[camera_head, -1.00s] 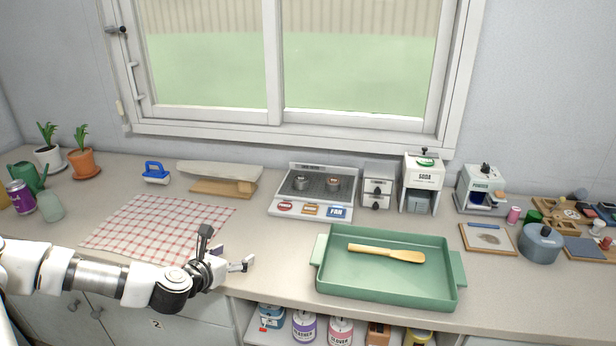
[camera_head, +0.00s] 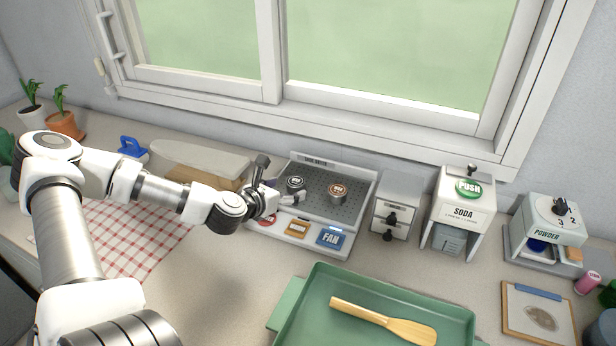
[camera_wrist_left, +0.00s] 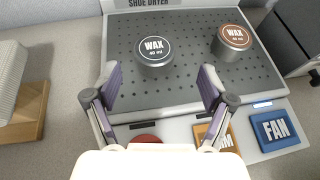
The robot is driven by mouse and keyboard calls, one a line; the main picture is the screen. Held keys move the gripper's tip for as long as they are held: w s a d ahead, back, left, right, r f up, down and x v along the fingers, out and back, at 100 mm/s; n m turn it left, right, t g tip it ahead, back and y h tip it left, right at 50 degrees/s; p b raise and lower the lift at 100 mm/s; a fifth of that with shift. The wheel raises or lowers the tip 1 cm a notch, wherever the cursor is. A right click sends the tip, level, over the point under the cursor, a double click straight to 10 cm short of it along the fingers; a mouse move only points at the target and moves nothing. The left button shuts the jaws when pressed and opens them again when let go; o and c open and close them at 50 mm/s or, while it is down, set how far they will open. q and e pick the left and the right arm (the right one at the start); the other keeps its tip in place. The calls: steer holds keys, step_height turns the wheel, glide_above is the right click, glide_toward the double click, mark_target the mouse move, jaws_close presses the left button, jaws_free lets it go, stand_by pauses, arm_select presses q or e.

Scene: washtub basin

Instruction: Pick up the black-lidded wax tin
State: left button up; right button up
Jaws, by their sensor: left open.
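The black-lidded wax tin (camera_head: 295,184) stands upright on the perforated shoe dryer plate (camera_head: 330,206). It also shows in the left wrist view (camera_wrist_left: 154,52), with a white "WAX" label. A brown-lidded wax tin (camera_head: 338,191) stands to its right on the same plate, and in the left wrist view (camera_wrist_left: 232,42). My left gripper (camera_head: 282,192) is open and empty at the dryer's front left. In the left wrist view its fingers (camera_wrist_left: 154,84) spread wide, with the black-lidded tin ahead, between and beyond the tips. My right gripper is not in view.
The dryer's front has a red button, an orange button and a blue FAN button (camera_head: 331,238). A small drawer unit (camera_head: 396,205) and a soda dispenser (camera_head: 461,210) stand to the right. A green tray (camera_head: 303,300) with a wooden paddle lies in front. An ironing board (camera_head: 200,156) is at left.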

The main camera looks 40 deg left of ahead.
mark_target(292, 185)
arm_select(q)
steer(key=shift+d+f+b, duration=0.1)
steer(key=shift+f+b, duration=0.1)
steer(key=shift+b, duration=0.65)
steer(key=b+x, duration=0.1)
steer(key=x, duration=0.1)
steer(key=a+x, duration=0.1)
steer(key=x, duration=0.2)
steer(key=shift+b, duration=0.4)
steer(key=shift+w+f, duration=0.1)
steer(key=shift+w, duration=0.4)
steer(key=c, duration=1.3)
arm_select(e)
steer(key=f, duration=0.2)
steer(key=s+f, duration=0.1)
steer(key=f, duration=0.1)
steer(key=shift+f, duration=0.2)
